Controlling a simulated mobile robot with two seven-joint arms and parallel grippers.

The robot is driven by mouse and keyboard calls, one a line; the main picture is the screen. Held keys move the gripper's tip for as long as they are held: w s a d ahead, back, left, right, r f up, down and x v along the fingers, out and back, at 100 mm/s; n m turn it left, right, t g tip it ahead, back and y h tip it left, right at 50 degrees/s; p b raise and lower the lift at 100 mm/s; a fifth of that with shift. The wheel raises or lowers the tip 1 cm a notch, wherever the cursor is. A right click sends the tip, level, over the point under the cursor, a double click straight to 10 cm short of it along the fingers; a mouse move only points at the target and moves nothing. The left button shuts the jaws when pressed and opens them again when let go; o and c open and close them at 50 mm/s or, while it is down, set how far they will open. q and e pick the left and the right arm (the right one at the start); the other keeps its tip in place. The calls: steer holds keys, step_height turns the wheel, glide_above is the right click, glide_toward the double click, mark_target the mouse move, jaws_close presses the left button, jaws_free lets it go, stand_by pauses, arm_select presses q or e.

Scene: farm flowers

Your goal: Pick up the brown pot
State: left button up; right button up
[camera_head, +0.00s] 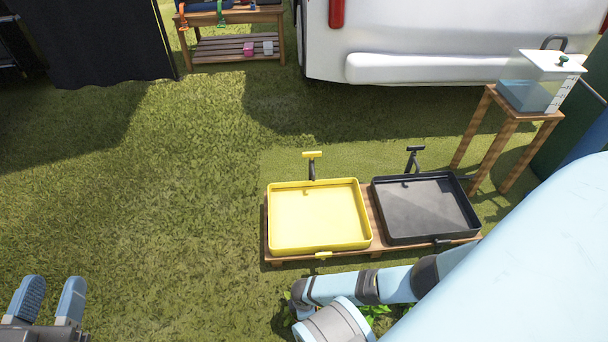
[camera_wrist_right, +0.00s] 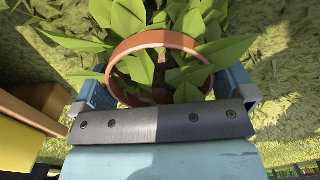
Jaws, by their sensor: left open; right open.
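The brown pot (camera_wrist_right: 150,42) shows in the right wrist view as a round terracotta rim seen from above, with dark soil and broad green leaves. My right gripper (camera_wrist_right: 166,90) is open, with one blue finger on each side of the pot. I cannot tell whether the fingers touch it. In the head view the pot is hidden behind my right arm; only a few green leaves (camera_head: 376,312) show beside it. My left gripper (camera_head: 50,300) is open and empty at the bottom left, over grass.
A yellow tray (camera_head: 318,215) and a black tray (camera_head: 425,207) with handles sit on a low wooden pallet (camera_head: 372,252). A wooden stand (camera_head: 525,117) with a clear water tank (camera_head: 535,90) is at right. Grass on the left is free.

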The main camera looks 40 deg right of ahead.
steer(key=shift+f, duration=0.1)
steer(key=c, duration=0.8)
